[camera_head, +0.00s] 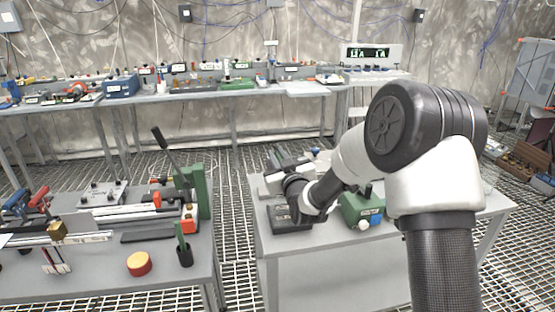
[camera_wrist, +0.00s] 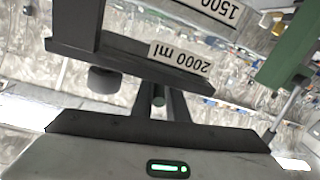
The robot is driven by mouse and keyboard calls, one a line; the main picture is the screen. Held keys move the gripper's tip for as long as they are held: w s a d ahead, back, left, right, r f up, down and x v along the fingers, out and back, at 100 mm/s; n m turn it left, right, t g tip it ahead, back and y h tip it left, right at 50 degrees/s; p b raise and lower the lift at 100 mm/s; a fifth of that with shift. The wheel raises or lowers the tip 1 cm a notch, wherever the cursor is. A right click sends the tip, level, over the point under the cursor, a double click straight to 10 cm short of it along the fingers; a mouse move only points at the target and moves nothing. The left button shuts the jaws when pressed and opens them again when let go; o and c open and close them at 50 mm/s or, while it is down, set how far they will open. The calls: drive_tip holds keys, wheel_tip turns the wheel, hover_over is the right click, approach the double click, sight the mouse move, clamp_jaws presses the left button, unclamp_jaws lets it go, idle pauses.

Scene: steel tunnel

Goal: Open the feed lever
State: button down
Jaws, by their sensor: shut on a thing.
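The rest of that lever is hidden. A dark plate with a "2000 ml" label (camera_wrist: 181,58) lies just beyond the fingers. A dark round knob (camera_wrist: 103,79) hangs below the plate. In the head view my arm reaches down to the right-hand table (camera_head: 262,235). The fingers and the lever cannot be made out there.
In the wrist view a green block (camera_wrist: 287,48) and metal rod stand to the right. In the head view a green device (camera_head: 362,208) stands close to my arm. The left table (camera_head: 100,285) carries a black lever (camera_head: 165,145) and a red-and-yellow disc (camera_head: 139,264). Grating floor separates the tables.

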drive_tip(key=shift+w+d+r+n+g+y+b, duration=0.1)
drive_tip(key=shift+d+n+g+y+b, duration=0.1)
drive_tip(key=shift+n+g+y+b, duration=0.85)
drive_tip(key=shift+t+y+p, duration=0.25)
drive_tip(key=shift+y+p, duration=0.1)
drive_tip(key=shift+y, duration=0.1)
